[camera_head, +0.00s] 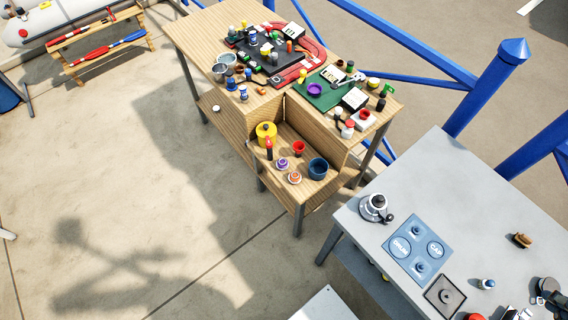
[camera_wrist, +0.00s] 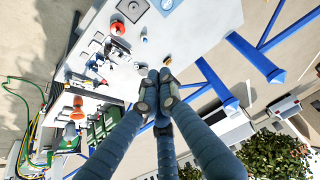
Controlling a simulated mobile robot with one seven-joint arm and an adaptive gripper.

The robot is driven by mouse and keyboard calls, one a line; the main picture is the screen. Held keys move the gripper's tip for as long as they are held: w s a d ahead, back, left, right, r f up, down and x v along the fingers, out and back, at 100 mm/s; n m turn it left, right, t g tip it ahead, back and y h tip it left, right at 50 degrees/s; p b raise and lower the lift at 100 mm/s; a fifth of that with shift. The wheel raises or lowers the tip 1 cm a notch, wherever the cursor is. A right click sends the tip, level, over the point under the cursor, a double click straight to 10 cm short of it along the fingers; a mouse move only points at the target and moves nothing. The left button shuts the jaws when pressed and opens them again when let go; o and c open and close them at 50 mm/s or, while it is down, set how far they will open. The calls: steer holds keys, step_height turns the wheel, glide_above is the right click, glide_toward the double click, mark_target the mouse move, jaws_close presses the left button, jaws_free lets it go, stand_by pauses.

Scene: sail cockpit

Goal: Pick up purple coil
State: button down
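In the head view a purple round piece (camera_head: 315,90) lies on a green mat on the wooden workbench. A second purple piece (camera_head: 282,164), ringed with pale white, stands on the lower wooden step. I cannot tell which one is the coil. In the wrist view my gripper's dark fingers (camera_wrist: 158,92) reach up from the bottom and come close together at the tips. I see nothing held between them, but I cannot tell how far they are open.
Around the second purple piece stand a yellow pot (camera_head: 266,134), a red cup (camera_head: 299,148), an orange-and-white piece (camera_head: 294,178) and a blue pot (camera_head: 318,168). A grey table (camera_head: 440,190) stands at right, near blue posts (camera_head: 486,88). The floor at left is mostly clear.

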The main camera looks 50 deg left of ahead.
steer(key=c, duration=1)
jaws_free()
steer(key=shift+c, duration=0.2)
